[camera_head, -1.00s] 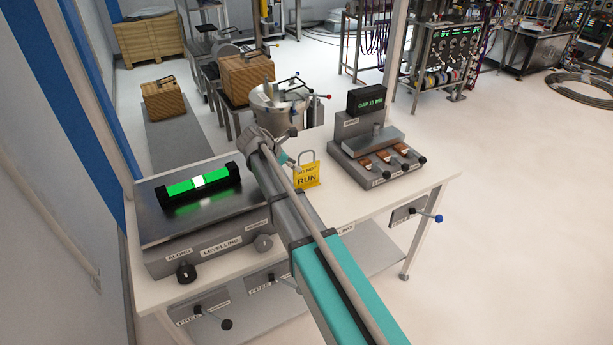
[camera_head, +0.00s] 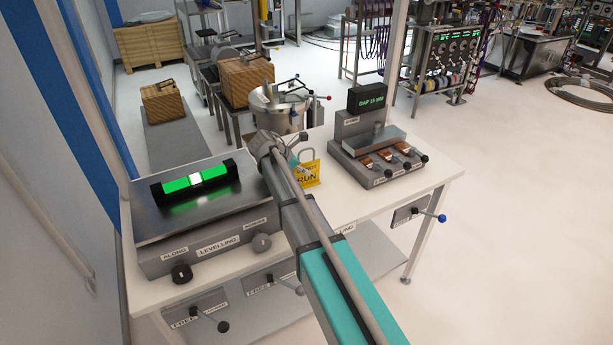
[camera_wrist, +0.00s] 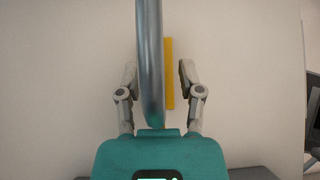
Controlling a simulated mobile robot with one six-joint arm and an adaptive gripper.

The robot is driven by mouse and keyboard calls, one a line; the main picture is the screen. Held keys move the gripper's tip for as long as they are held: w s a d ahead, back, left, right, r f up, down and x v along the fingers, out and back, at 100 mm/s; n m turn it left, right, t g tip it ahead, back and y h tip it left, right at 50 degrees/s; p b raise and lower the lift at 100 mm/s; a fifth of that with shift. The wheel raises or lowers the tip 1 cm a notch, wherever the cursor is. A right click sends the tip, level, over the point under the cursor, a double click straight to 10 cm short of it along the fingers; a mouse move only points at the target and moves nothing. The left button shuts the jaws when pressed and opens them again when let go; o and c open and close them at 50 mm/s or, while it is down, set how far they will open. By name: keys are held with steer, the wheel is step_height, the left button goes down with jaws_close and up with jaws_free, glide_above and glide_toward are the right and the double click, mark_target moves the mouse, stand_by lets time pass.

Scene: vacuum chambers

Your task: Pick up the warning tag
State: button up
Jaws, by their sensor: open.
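The warning tag (camera_head: 309,176) is yellow with dark lettering and a grey shackle on top. It stands upright on the white bench between two instruments. In the head view my gripper is at the tag's upper left and covers part of it. In the wrist view my gripper (camera_wrist: 158,70) is open, one finger on each side. The tag shows edge-on as a yellow strip (camera_wrist: 169,80) between the fingers, nearer the right one. A grey metal bar, apparently the shackle, runs close to the camera left of the strip. I see no finger touching the tag.
A levelling instrument (camera_head: 205,238) with a green-lit bar stands on the bench at left. A gap instrument (camera_head: 368,150) with a dark display stands at right. A metal vessel (camera_head: 277,108) is behind the bench (camera_head: 345,210). Bare bench top lies in front of the tag.

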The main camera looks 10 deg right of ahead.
stand_by(0.4)
jaws_close()
